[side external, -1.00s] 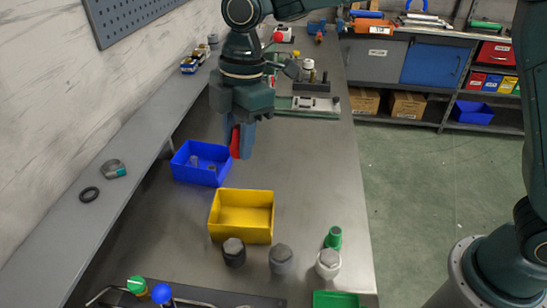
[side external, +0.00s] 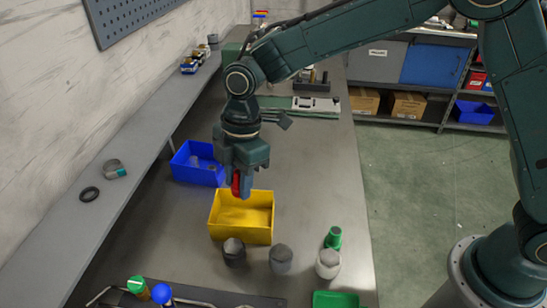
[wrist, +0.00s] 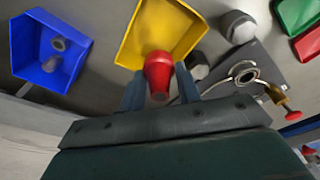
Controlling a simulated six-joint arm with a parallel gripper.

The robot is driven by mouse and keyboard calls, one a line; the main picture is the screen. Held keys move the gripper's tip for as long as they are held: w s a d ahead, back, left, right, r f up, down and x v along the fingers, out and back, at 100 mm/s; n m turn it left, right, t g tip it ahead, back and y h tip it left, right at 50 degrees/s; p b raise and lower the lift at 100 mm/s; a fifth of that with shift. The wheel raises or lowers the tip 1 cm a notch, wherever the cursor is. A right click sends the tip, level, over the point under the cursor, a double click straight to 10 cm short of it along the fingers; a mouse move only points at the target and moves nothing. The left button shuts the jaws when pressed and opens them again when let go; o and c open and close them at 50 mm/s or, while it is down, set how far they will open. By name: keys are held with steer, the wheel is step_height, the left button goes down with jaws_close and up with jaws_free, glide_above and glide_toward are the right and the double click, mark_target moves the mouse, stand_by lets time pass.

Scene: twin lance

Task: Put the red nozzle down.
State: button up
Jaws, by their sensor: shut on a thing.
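My gripper (side external: 241,192) is shut on the red nozzle (side external: 236,184) and holds it above the back part of the yellow bin (side external: 240,236). In the wrist view the red nozzle (wrist: 158,72) sits between my two fingers, in front of the yellow bin (wrist: 188,18). The yellow bin looks empty; my gripper hides part of its back rim. I cannot tell how high the nozzle is above the bin floor.
A blue bin (side external: 179,171) with small grey parts stands behind left. Dark and grey hex-topped pieces (side external: 281,259) stand in front of the yellow bin. A green nozzle (side external: 333,238) and a green bin (side external: 335,300) are at the right. The bench right of the yellow bin is clear.

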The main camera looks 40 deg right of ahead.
glide_above(243, 223)
step_height(243, 223, down, 6)
steer(key=shift+r, duration=0.1)
steer(key=shift+s, duration=0.1)
steer(key=shift+f, duration=2.15)
steer(key=shift+f, duration=0.1)
steer(key=o, duration=1)
steer(key=shift+c, duration=0.2)
steer(key=r, duration=0.4)
steer(key=d+r, duration=0.1)
steer(key=r, duration=0.7)
steer(key=shift+d, duration=0.4)
